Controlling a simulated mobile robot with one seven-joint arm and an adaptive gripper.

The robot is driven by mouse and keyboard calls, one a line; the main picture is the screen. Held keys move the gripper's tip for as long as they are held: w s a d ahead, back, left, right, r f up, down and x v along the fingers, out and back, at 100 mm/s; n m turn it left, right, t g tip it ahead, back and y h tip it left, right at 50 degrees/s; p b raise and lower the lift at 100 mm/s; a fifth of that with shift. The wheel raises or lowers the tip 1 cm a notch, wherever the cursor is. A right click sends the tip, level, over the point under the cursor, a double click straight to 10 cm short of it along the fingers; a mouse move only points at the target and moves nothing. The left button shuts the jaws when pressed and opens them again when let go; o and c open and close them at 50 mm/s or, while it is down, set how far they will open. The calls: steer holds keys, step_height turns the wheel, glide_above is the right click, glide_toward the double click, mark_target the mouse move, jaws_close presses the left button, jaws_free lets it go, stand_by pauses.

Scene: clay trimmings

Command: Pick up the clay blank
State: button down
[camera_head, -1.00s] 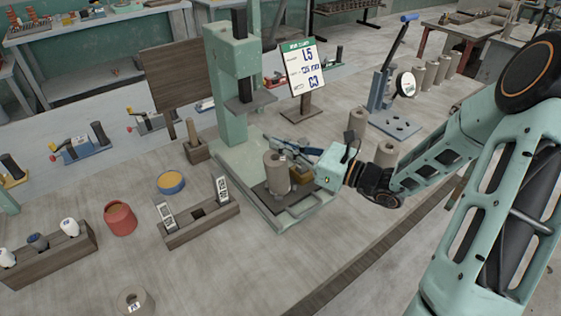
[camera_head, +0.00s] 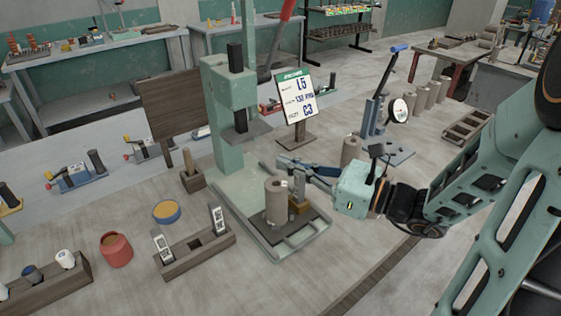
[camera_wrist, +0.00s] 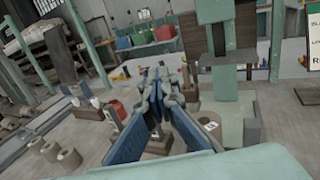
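A grey-brown clay cylinder, which looks like the clay blank (camera_head: 276,203), stands upright on a dark plate in the tray of the green press (camera_head: 226,130). A small brass block (camera_head: 300,200) is just right of it. My gripper (camera_head: 284,168), with blue fingers, reaches in from the right, above and just behind the cylinder's top, not holding it. In the wrist view the fingertips (camera_wrist: 157,74) come together with nothing seen between them. A pale round piece with a white label (camera_wrist: 210,124) shows partly behind the right finger; I cannot tell whether it is the same cylinder.
A sign (camera_head: 296,97) and a lever stand (camera_head: 380,125) are behind. More clay cylinders (camera_head: 420,97) stand at the right.

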steer(key=s+d+r, duration=0.1)
steer(key=s+r, duration=0.1)
steer(key=s, duration=0.3)
steer(key=shift+s+d+r, duration=0.2)
steer(key=shift+d, duration=0.05)
steer(key=c, duration=2.6)
jaws_free()
steer(key=shift+c, duration=0.2)
steer(key=o, duration=2.1)
